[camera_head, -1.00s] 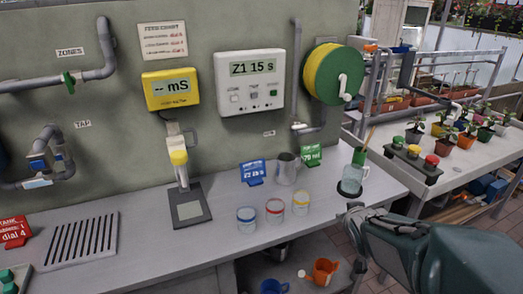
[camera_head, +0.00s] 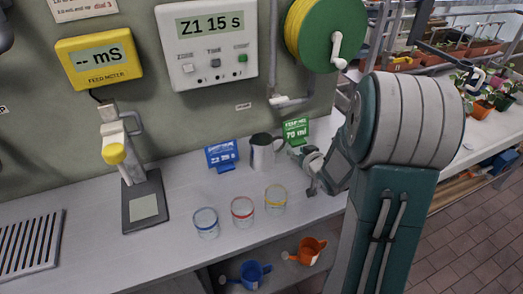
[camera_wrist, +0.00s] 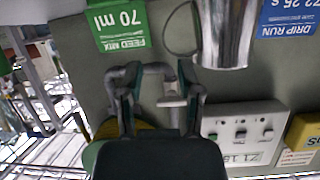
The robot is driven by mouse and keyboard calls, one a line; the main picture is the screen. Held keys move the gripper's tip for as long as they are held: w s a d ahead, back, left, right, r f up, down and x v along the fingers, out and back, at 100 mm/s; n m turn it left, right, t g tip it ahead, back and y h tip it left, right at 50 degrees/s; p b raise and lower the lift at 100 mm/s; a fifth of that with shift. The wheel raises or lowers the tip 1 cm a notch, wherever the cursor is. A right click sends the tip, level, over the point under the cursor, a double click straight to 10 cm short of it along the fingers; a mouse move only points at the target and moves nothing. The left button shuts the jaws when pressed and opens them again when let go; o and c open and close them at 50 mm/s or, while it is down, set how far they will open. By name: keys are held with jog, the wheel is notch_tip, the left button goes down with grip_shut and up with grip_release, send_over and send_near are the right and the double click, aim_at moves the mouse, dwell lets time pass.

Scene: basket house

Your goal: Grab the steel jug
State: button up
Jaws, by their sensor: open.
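The steel jug (camera_head: 263,152) stands upright on the grey counter, between the blue and green cards, in the head view. Its handle is on its right side. My gripper (camera_head: 304,168) is just right of the jug, open and empty, and appears apart from it. In the wrist view, which is upside down, the jug (camera_wrist: 226,35) is at the top, cut off by the frame edge, with its thin handle loop to its left. My open gripper (camera_wrist: 158,88) shows below the handle, with nothing visible between its fingers.
Glass jars with blue (camera_head: 206,222), red (camera_head: 242,211) and yellow (camera_head: 275,198) bands stand in front of the jug. The blue card (camera_head: 221,156) is left of it and the green card (camera_head: 296,131) behind right.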

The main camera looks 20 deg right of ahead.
aim_at(284, 143)
jog(key=x, duration=0.2)
jog(key=shift+w+a+f, duration=0.15)
jog(key=shift+w+a, duration=0.15)
jog(key=shift+w, duration=0.05)
jog(key=shift+w+d+f, duration=0.2)
jog(key=shift+w, duration=0.4)
jog(key=x, duration=0.3)
jog(key=shift+w+d, duration=0.2)
jog(key=shift+w, duration=0.25)
jog(key=shift+w+a+f, duration=0.1)
jog(key=shift+w, duration=0.2)
jog(key=shift+w+a, duration=0.15)
jog(key=shift+a, duration=0.2)
jog(key=c, duration=0.5)
jog(key=shift+d, duration=0.1)
grip_shut()
jog(key=shift+d, duration=0.15)
